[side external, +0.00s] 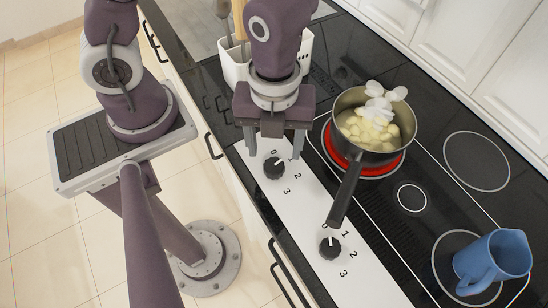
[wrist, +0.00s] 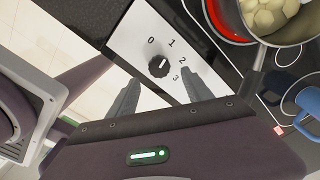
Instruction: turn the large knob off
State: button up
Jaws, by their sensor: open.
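A black knob (side external: 273,165) on the white control panel has a dial marked 0 to 3. It also shows in the wrist view (wrist: 158,66), with its white mark turned away from 0, roughly toward 1. My gripper (side external: 275,148) is open and empty over this knob, one finger to each side; I cannot tell whether they touch it. In the wrist view the fingertips (wrist: 160,78) lie on either side just below the knob. A second black knob (side external: 330,245) of similar size sits further along the panel, its white mark pointing up. I cannot tell which is the large knob.
A pot (side external: 353,152) with pale chunks stands on a glowing red burner (side external: 331,150). Its handle reaches over the panel near the second knob. A blue jug (side external: 490,264) stands at right. A white utensil holder (side external: 232,66) is behind my gripper.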

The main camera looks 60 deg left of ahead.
aim_at(274, 165)
notch_tip(274, 165, down, 6)
jog(key=shift+r, duration=0.1)
grip_shut()
